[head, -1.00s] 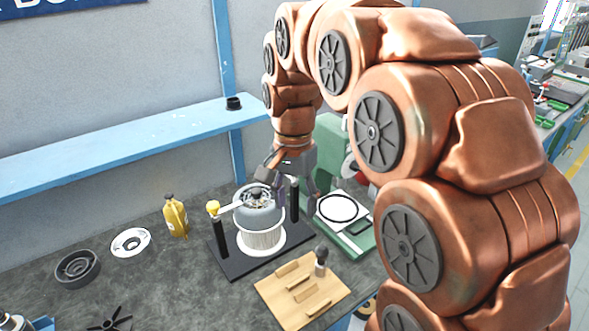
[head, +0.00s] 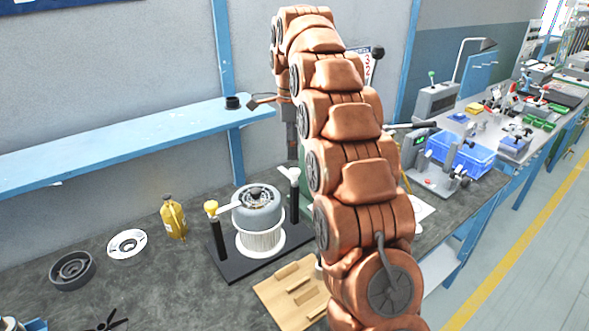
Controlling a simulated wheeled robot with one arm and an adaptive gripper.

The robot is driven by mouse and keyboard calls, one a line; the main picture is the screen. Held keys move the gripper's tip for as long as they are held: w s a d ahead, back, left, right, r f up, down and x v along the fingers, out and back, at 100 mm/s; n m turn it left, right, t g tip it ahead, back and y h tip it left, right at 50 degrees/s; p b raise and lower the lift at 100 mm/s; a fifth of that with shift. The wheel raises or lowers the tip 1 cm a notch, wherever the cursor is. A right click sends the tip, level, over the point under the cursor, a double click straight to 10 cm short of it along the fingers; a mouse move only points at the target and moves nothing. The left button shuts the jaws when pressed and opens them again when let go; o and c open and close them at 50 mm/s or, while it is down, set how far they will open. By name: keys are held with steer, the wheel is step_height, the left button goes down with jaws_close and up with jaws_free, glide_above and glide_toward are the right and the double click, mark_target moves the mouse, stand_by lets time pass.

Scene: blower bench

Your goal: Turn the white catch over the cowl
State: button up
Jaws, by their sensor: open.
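The grey round cowl (head: 257,208) sits on a white ribbed drum (head: 261,240) on a black base plate (head: 228,265). At its left is a black post (head: 217,240) with a yellow knob (head: 211,207); a pale bar (head: 230,208) runs from it to the cowl's edge. At its right, a white catch (head: 289,172) tops another black post (head: 294,202), its short arm slanting up-left. My gripper (head: 264,102) is raised behind the cowl, near the shelf's right end. My arm hides most of it; it is apart from both posts, and I see nothing held.
A blue shelf (head: 120,143) runs along the wall behind the bench. My arm covers the space right of the base plate.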

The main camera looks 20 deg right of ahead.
mark_target(294, 170)
steer(key=shift+w+d+f+m, duration=0.4)
steer(key=shift+w+d+m, duration=0.15)
steer(key=shift+w+m, duration=0.15)
steer(key=shift+w+d+f+m, duration=0.35)
steer(key=shift+w+d+m, duration=0.2)
steer(key=shift+w, duration=0.25)
steer(key=shift+a+f+p, duration=0.1)
steer(key=shift+f+p, duration=0.45)
steer(key=shift+f, duration=3.3)
jaws_close()
